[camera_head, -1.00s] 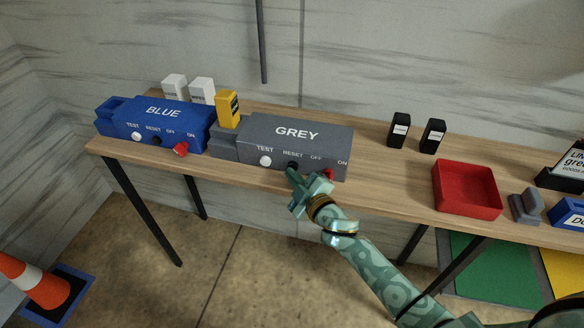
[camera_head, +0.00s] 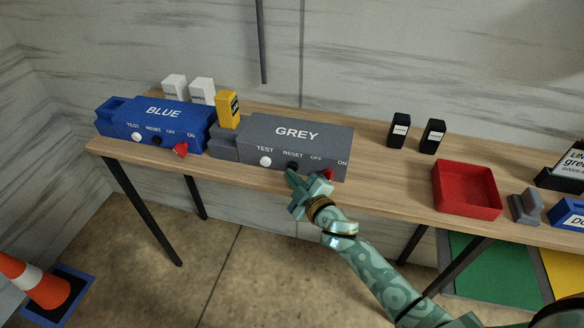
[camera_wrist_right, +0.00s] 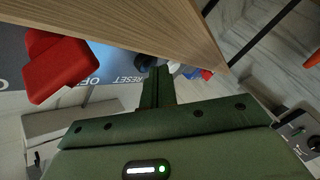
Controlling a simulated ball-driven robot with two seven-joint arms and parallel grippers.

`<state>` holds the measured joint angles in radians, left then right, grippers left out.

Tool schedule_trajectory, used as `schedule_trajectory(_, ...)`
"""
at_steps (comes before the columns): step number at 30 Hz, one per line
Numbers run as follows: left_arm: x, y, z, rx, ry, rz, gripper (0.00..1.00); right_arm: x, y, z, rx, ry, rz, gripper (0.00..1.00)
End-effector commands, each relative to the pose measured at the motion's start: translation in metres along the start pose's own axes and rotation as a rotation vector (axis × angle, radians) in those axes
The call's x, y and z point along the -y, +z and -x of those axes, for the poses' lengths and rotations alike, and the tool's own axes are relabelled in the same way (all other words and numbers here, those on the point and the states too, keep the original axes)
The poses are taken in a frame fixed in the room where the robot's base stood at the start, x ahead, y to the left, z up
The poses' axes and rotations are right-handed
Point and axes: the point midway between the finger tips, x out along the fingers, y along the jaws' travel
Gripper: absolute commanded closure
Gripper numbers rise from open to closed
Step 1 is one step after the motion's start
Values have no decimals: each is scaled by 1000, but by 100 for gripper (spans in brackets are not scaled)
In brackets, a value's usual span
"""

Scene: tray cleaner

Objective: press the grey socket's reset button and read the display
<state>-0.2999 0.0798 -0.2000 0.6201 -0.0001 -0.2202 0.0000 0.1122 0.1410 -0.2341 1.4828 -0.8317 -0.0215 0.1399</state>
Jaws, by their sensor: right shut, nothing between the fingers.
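The grey socket box (camera_head: 300,135) sits on the bench. Its front has a white TEST button (camera_head: 265,161), a black RESET button (camera_head: 292,165) and a red switch (camera_head: 328,175) by ON. A yellow block (camera_head: 228,108) with a dark face stands at its left end; any reading is too small to make out. My right gripper (camera_head: 291,174) is shut and empty, its tips just below and in front of RESET. In the right wrist view the fingers (camera_wrist_right: 157,85) point at the black button (camera_wrist_right: 145,61); contact cannot be told. My left gripper is not in view.
A blue socket box (camera_head: 160,120) with similar controls stands left. White blocks (camera_head: 202,90) stand behind it. Right are two black blocks (camera_head: 399,130), a red tray (camera_head: 467,188) and a grey piece (camera_head: 526,207). The bench edge runs beneath my gripper. A cone (camera_head: 35,280) stands on the floor.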

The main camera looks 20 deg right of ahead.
Motion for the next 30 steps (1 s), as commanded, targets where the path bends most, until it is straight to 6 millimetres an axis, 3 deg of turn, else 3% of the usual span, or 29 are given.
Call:
schedule_trajectory(16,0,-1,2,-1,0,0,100,6,-6,9,-1,0,-1,100)
schedule_trajectory(30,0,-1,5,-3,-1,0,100,28,-29,39,-1,0,-2,100)
